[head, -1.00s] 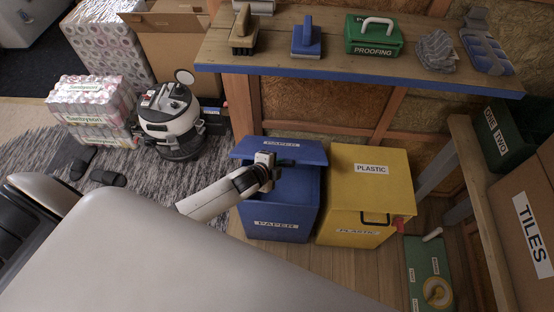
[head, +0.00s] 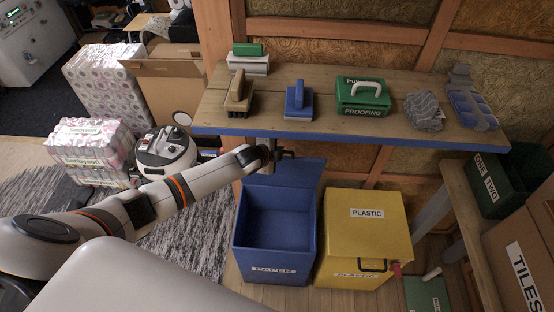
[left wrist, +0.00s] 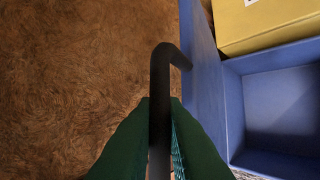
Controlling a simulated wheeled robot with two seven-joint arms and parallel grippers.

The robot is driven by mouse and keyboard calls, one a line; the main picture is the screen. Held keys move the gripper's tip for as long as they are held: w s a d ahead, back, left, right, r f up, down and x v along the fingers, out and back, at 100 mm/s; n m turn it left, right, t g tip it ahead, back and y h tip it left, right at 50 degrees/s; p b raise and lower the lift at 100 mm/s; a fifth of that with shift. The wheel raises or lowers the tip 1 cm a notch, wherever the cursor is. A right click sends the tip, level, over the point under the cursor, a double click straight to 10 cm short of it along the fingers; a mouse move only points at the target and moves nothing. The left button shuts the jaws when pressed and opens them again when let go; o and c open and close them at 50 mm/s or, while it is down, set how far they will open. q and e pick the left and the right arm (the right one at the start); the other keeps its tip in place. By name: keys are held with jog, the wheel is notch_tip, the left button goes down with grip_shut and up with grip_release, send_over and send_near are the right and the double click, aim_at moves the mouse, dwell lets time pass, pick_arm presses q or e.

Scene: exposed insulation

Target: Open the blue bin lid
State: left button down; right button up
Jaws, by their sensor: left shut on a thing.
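The blue bin (head: 265,257), labelled PAPER, stands on the floor below the bench. Its lid (head: 305,176) is raised, standing up at the back, and the bin's empty-looking inside is visible. My left gripper (head: 279,154) is at the lid's upper edge, just under the bench front. In the left wrist view, the green fingers of my left gripper (left wrist: 160,112) are shut on the dark bent handle (left wrist: 161,68) of the lid (left wrist: 203,75). The open bin (left wrist: 275,105) shows to the right. My right gripper is in neither view.
The yellow PLASTIC bin (head: 362,232) stands closed beside the blue bin. The bench (head: 330,132), carrying brushes and a green toolbox (head: 362,97), overhangs close to my gripper. A round vacuum (head: 165,152) stands to the left.

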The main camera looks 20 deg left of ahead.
pick_arm(q)
jog(key=shift+w, duration=0.1)
dwell(0.3)
jog(key=c, duration=1.5)
grip_release()
jog(key=v, duration=1.2)
